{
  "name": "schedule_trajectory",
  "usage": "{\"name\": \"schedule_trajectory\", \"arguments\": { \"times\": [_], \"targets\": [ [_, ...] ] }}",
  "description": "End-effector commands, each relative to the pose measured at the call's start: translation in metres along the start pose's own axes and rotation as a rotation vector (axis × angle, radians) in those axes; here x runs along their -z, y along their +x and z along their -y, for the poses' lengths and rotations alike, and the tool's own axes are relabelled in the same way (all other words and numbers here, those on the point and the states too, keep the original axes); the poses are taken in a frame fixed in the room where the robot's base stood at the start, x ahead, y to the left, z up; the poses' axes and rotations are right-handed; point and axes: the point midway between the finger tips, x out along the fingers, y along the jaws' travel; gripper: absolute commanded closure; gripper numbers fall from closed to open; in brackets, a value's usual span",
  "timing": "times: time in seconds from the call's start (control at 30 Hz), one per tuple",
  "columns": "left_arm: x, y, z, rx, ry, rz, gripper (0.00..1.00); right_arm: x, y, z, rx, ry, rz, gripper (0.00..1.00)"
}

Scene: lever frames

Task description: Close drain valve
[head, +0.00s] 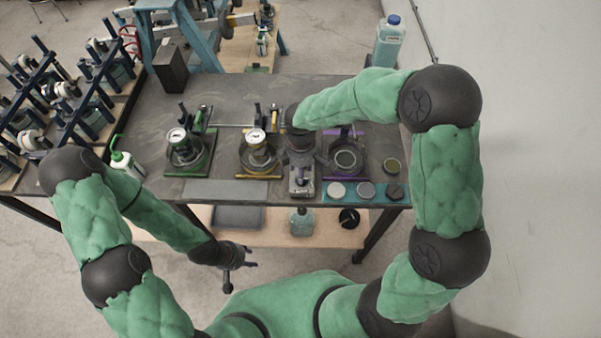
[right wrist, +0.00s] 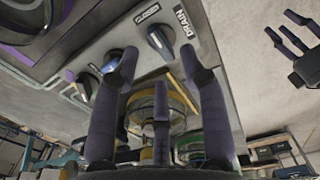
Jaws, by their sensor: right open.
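A dark knob (right wrist: 160,41) sits on a light grey panel (right wrist: 228,80) beside labels that read "DRAIN" and "CLOSED". Its handle lies at a slant; I cannot tell whether it points at the label. My right gripper (right wrist: 158,75) is open, its purple-grey fingers spread just short of the panel, with the knob seen beyond and between the tips. No finger clearly touches it. In the head view my right gripper (head: 301,172) is over the bench front, partly hidden by its wrist. My left gripper (head: 243,267) is open and empty, in front of the bench, and also shows in the right wrist view (right wrist: 292,40).
A blue knob (right wrist: 113,58) and another knob (right wrist: 88,84) sit on the same panel. Gauge units (head: 187,147) with green and yellow bases stand on the bench (head: 225,100). A wall (head: 540,150) bounds the right side.

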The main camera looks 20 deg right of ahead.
Motion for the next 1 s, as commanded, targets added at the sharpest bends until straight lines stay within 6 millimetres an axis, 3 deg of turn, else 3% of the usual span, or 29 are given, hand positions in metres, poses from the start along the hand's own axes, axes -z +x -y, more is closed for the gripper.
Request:
{"name": "schedule_trajectory", "arguments": {
  "times": [0.2,0.43,0.6,1.0],
  "targets": [
    [0.000,0.000,0.000,0.000,0.000,0.000,0.60,0.001,-0.046,-0.001,-0.005,-0.001,-0.003,0.56],
    [0.000,0.000,0.000,0.000,0.000,0.000,0.60,0.001,-0.078,-0.001,-0.003,-0.001,-0.001,0.56],
    [0.000,0.000,0.000,0.000,0.000,0.000,0.60,0.001,-0.087,-0.001,-0.002,-0.002,-0.001,0.56],
    [0.000,0.000,0.000,0.000,0.000,0.000,0.60,0.000,-0.088,0.000,-0.001,-0.002,-0.001,0.56]
  ]
}}
